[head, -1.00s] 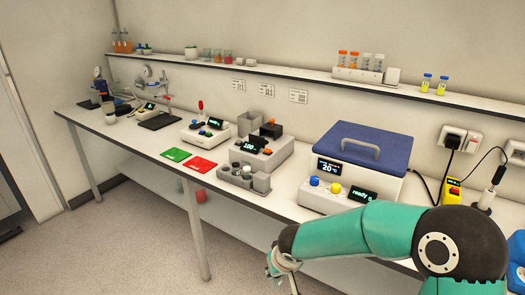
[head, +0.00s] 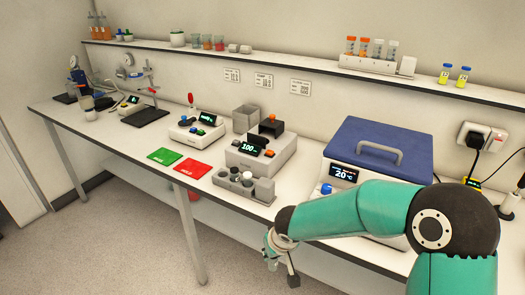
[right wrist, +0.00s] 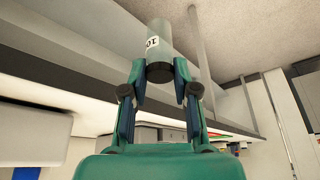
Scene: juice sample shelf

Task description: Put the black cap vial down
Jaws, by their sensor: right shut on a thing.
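In the right wrist view, my right gripper (right wrist: 159,72) is shut on the black cap vial (right wrist: 158,40). The vial is pale grey with a dark printed label, and its black cap end lies between the fingertips. In the head view, my right gripper (head: 279,250) hangs in front of the bench's front edge. The vial cannot be made out there. A grey rack (head: 230,181) with several vials and round wells stands near the bench's front edge, up and left of the gripper. Left gripper is not in view.
Green (head: 165,156) and red (head: 194,169) mats lie flat left of the rack. A grey device reading 100 (head: 259,158) stands behind it. A blue-lidded box (head: 372,148) stands to the right, partly behind my arm. A shelf (head: 300,64) runs along the wall.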

